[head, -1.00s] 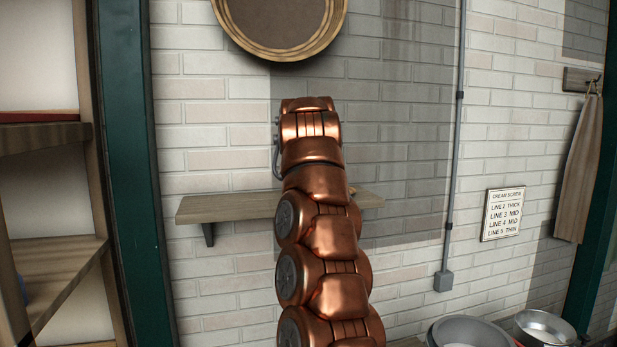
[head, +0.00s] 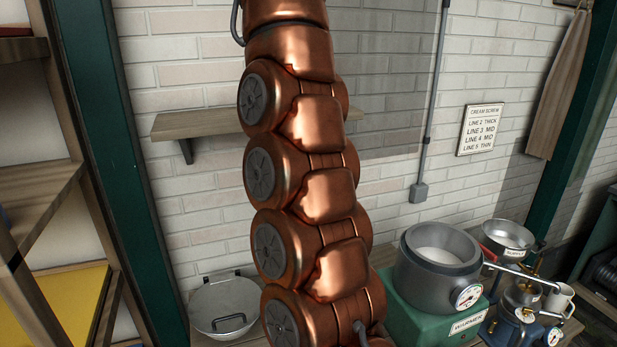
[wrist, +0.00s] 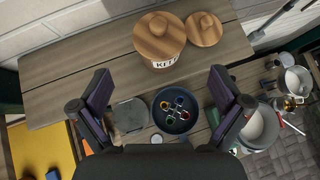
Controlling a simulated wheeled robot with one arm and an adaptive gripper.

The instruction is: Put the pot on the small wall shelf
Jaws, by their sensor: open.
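The small wall shelf (head: 185,126) is a wooden plank on the brick wall in the head view, its middle hidden behind my arm. In the wrist view, the shelf (wrist: 80,62) carries a round pot (wrist: 167,63) with a wooden knobbed lid and a partly readable label. The pot appears upright on the shelf. A separate wooden knobbed disc (wrist: 205,30) lies beside it on the right. My gripper (wrist: 161,90) is open and empty, with its fingers wide apart and clear of the pot. The gripper is out of the head view.
Below the shelf, a bench holds a lidded grey pan (head: 224,305), a dark bowl with coloured rings (wrist: 175,110), a steel pot (head: 438,262) on a green warmer (head: 425,312), and a metal dish (head: 507,236). Wooden shelving (head: 40,200) stands left.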

